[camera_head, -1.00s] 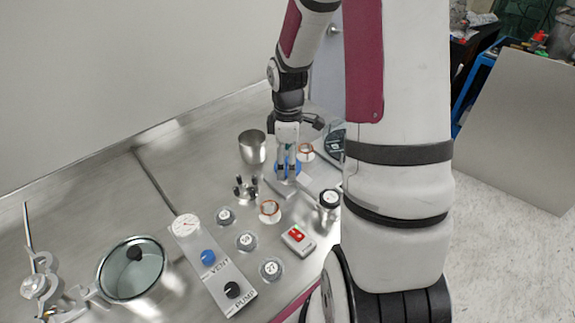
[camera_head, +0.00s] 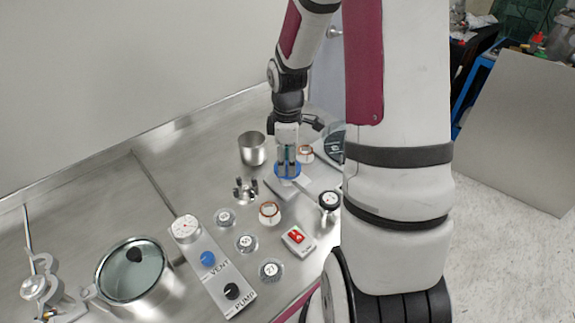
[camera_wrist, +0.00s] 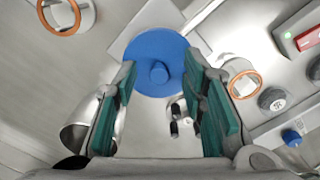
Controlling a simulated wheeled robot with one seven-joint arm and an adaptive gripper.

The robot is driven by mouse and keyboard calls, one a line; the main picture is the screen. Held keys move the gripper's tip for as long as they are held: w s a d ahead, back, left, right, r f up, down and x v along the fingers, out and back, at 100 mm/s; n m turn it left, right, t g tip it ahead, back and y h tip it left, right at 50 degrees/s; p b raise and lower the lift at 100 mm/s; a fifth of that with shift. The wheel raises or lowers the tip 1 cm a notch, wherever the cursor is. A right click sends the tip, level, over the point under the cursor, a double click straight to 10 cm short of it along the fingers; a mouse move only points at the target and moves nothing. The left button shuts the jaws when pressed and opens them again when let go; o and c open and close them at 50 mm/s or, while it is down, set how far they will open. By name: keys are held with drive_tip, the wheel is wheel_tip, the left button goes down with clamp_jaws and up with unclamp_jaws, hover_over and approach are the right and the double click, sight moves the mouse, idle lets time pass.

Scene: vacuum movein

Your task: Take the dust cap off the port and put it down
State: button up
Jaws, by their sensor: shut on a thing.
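The dust cap is a blue disc (camera_head: 279,174) with a small round knob in its middle. In the wrist view the cap (camera_wrist: 158,48) lies between my fingertips, one at each side of its rim. My gripper (camera_head: 288,170) points down from above and is shut on the cap (camera_wrist: 160,72). A pale metal plate (camera_wrist: 148,17) shows behind the cap. The port itself is hidden under the cap, and I cannot tell whether the cap is touching it.
A metal cup (camera_head: 252,150) and a pronged clamp (camera_head: 245,190) stand left of my gripper. The vent and pump panel (camera_head: 215,265) is nearer. Bare table lies back left.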

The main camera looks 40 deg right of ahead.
sight(287, 162)
drive_tip(key=shift+s+f, duration=0.1)
drive_tip(key=shift+r, duration=0.6)
clamp_jaws()
wheel_tip(287, 162, up, 2)
drive_tip(key=shift+r, duration=0.2)
drive_tip(key=s+a+r+p, duration=0.2)
drive_tip(key=s+a, duration=0.3)
drive_tip(key=s, duration=0.1)
drive_tip(key=s+a+r+p, duration=0.2)
drive_tip(key=s+a+p, duration=0.1)
drive_tip(key=s+a, duration=0.2)
drive_tip(key=shift+s+a+r, duration=0.15)
drive_tip(key=shift+s+r, duration=0.1)
drive_tip(key=shift+s, duration=0.25)
